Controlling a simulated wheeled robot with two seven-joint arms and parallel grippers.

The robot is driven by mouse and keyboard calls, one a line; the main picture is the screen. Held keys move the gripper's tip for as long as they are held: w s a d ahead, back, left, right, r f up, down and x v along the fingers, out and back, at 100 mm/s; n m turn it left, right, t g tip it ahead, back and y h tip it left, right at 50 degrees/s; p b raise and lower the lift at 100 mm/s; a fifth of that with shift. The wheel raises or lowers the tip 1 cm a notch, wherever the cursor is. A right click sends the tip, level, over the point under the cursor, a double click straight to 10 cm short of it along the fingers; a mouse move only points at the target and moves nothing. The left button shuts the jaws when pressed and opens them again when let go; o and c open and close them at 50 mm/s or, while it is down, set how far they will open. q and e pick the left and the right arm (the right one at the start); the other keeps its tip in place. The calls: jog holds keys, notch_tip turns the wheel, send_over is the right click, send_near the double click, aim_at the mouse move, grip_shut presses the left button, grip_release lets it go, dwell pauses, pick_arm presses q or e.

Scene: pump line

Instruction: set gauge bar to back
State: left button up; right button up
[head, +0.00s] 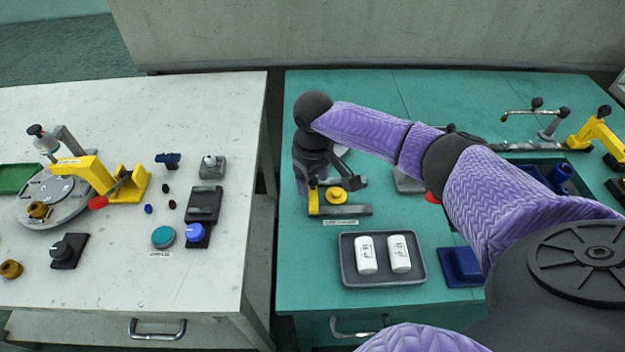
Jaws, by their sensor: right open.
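My right gripper (337,186) reaches down over a small fixture at the left of the green table. Its jaws are open, beside or around a yellow round knob (337,196); I cannot tell whether they touch it. The knob sits by a grey plate (350,210) with a yellow upright (313,201) at its left end. A white label (340,222) lies in front, too small to read. I cannot tell for sure which part is the gauge bar; my gripper and wrist hide part of this fixture. My left gripper is not in view.
A grey tray (383,281) with two white cylinders (367,255) stands just in front. A blue block (461,264) is right of it. A grey rail with a black-knobbed lever (553,125) is at the back right. A gap separates the white table (90,285) from the green one.

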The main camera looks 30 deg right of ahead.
grip_shut()
dwell(0.6)
dwell(0.8)
